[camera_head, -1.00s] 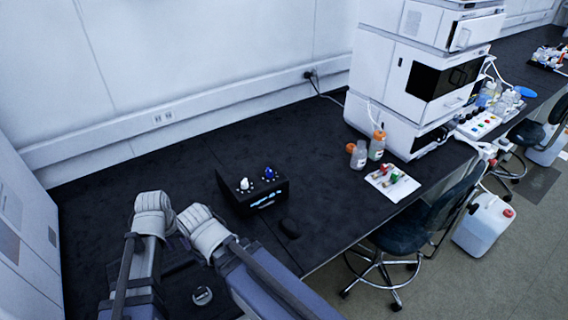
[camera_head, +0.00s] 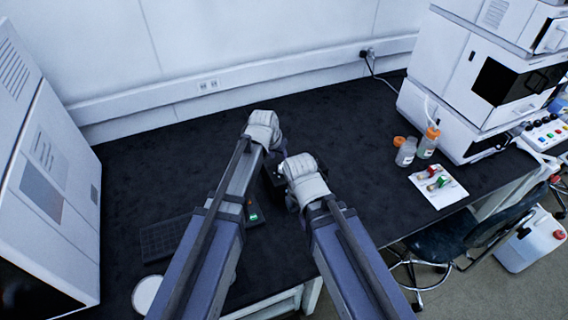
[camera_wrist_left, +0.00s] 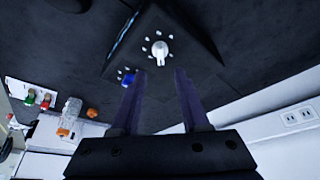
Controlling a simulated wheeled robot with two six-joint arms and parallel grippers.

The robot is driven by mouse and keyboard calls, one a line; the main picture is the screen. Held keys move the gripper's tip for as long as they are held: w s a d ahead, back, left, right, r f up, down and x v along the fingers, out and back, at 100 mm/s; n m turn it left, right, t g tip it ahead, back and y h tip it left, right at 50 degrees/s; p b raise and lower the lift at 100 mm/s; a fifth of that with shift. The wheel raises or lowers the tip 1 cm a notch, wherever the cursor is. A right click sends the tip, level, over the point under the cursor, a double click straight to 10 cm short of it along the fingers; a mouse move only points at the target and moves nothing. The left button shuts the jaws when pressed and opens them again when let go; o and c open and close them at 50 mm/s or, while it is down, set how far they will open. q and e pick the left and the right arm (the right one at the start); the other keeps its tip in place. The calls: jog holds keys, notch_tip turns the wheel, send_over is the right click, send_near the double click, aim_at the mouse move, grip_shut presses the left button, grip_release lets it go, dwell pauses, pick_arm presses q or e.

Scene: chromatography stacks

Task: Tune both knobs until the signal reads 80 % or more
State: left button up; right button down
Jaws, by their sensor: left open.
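The black knob box (camera_head: 275,178) is mostly hidden behind my arms in the head view. The left wrist view shows its top (camera_wrist_left: 190,40) with a white knob (camera_wrist_left: 160,48) and a blue knob (camera_wrist_left: 128,78), each with white dots around it. My left gripper (camera_wrist_left: 160,74) is open, its two fingers reaching toward the white knob without gripping it. In the head view my left gripper (camera_head: 266,135) is at the box's left side. My right gripper (camera_head: 304,180) is over the near side of the box, its fingers hidden. The signal display cannot be read.
Two orange-capped bottles (camera_head: 406,152) and a white sheet with vials (camera_head: 451,186) lie to the right. A tall white instrument (camera_head: 467,95) stands behind them. A white cabinet (camera_head: 45,160) is at left.

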aim_at(282, 166)
pick_arm(q)
jog(key=b+x, duration=0.6)
jog(key=x, duration=0.1)
jog(key=shift+f, duration=0.2)
grip_shut()
dwell(0.5)
